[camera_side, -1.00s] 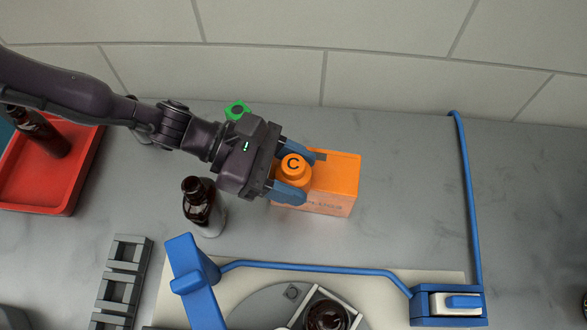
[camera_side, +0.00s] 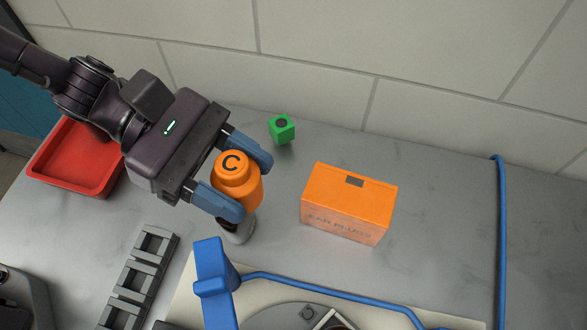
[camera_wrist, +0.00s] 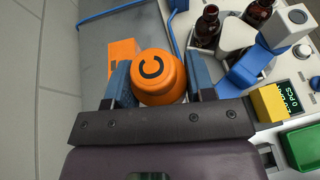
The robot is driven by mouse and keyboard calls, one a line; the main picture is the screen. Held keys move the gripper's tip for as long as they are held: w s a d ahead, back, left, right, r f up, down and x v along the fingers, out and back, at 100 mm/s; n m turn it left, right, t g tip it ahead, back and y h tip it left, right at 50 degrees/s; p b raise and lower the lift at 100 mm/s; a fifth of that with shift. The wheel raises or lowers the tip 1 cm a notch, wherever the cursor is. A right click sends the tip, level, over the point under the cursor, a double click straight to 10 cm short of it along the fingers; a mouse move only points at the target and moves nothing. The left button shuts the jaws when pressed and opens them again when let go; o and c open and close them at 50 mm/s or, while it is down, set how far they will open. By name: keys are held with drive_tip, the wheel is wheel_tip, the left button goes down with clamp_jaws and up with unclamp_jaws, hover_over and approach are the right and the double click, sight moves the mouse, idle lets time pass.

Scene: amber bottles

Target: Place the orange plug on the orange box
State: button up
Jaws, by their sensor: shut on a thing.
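The orange plug (camera_side: 237,183), marked with a black C, is held between the two blue fingers of my gripper (camera_side: 245,187). My gripper is shut on its sides. The plug also fills the space between the fingers in the wrist view (camera_wrist: 158,78). The orange box (camera_side: 347,205), with "EAR PLUGS" printed on its front, stands on the grey table to the right of the plug, apart from it in the side view. The box also shows, partly hidden by a finger, in the wrist view (camera_wrist: 121,52). The box top looks bare.
A bottle (camera_side: 238,232) stands mostly hidden below the plug. A red tray (camera_side: 75,160) and a grey rack (camera_side: 140,275) are at left. A blue post (camera_side: 213,278) stands in front.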

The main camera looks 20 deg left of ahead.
drive_tip(key=shift+s+a+r, duration=0.3)
drive_tip(key=shift+a, duration=0.2)
drive_tip(key=shift+s+a+r, duration=0.25)
drive_tip(key=shift+s+a, duration=0.05)
drive_tip(key=shift+a, duration=0.15)
drive_tip(key=shift+w+d+r, duration=0.15)
drive_tip(key=shift+w+d, duration=1.1)
drive_tip(key=shift+d, duration=0.15)
drive_tip(key=w+d+f, duration=0.4)
drive_tip(key=w+d, duration=0.1)
drive_tip(key=d, duration=0.2)
hover_over(352, 193)
drive_tip(key=a, duration=0.1)
drive_tip(key=f, duration=0.4)
drive_tip(key=shift+s+f, duration=0.2)
drive_tip(key=shift+s, duration=0.15)
drive_tip(key=shift+w+d+f, duration=0.35)
drive_tip(key=shift+d+f, duration=0.1)
drive_tip(key=shift+f, duration=1.7)
